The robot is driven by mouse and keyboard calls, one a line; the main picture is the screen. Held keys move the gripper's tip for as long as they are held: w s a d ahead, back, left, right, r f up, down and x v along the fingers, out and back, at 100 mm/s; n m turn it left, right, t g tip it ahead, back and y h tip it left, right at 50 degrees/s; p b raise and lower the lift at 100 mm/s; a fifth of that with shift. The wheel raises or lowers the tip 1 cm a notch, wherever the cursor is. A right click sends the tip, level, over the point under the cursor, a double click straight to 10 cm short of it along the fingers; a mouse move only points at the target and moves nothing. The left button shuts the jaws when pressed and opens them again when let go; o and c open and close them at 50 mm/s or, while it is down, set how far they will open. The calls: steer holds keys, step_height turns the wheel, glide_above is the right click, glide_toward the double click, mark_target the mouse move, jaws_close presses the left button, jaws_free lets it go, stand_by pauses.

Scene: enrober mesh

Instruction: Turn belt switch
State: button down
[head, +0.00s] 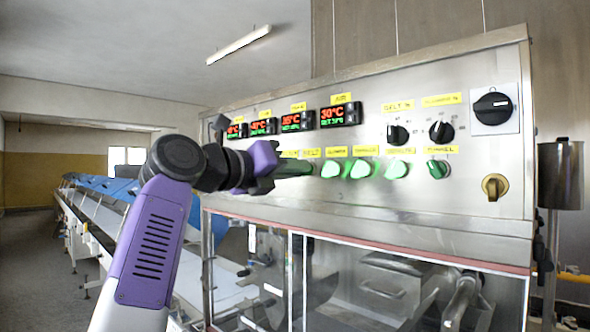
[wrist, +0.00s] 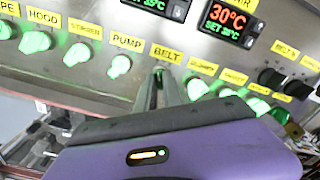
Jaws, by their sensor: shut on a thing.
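The belt switch is a small knob on the steel panel under the yellow BELT label (wrist: 166,53). My gripper (wrist: 161,78) reaches up to it in the wrist view, its fingers closed together just below that label. The fingers hide nearly all of the knob, so its angle cannot be told. In the head view my gripper (head: 306,168) meets the panel at the left of the lit green knobs, beside the BELT label (head: 312,153).
A lit green knob (head: 331,169) sits close to the right of my fingers. The PUMP knob (wrist: 119,66) is close on the left. Red displays (head: 340,115) and black dials (head: 441,131) are above. A glass-fronted cabinet (head: 350,285) is below, and a conveyor (head: 90,235) runs behind my arm.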

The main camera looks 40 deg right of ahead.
steer(key=c, duration=1.5)
jaws_free()
steer(key=a+b, duration=0.1)
steer(key=a, duration=0.7)
steer(key=shift+s+b, duration=0.1)
steer(key=shift+b, duration=0.3)
